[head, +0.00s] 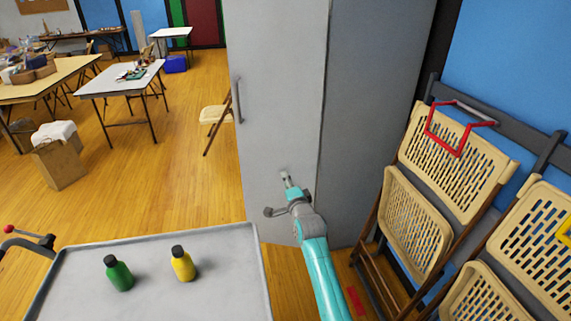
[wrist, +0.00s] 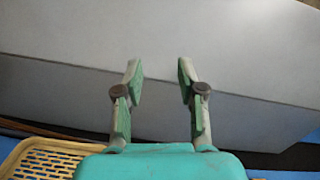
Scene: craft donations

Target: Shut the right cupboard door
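The grey cupboard's right door (head: 280,70) stands open in the head view, swung out to the left from the cupboard side (head: 372,110). Its outer face is towards me, and its dark handle (head: 239,100) is near the free left edge. The cupboard's inside and left door are hidden. My gripper (head: 285,175) is in front of the lower part of the door face, right of and below the handle. In the wrist view my gripper (wrist: 158,70) has its fingers apart with nothing between them, over pale grey panels (wrist: 235,45). I cannot tell whether the tips touch the door.
A grey tray top (head: 215,290) with a green bottle (head: 118,274) and a yellow bottle (head: 183,264) is at the lower left. Folding chairs (head: 415,210) lean against the right wall. Another chair (head: 215,118) stands beyond the door. Wooden floor (head: 140,195) is open to the left.

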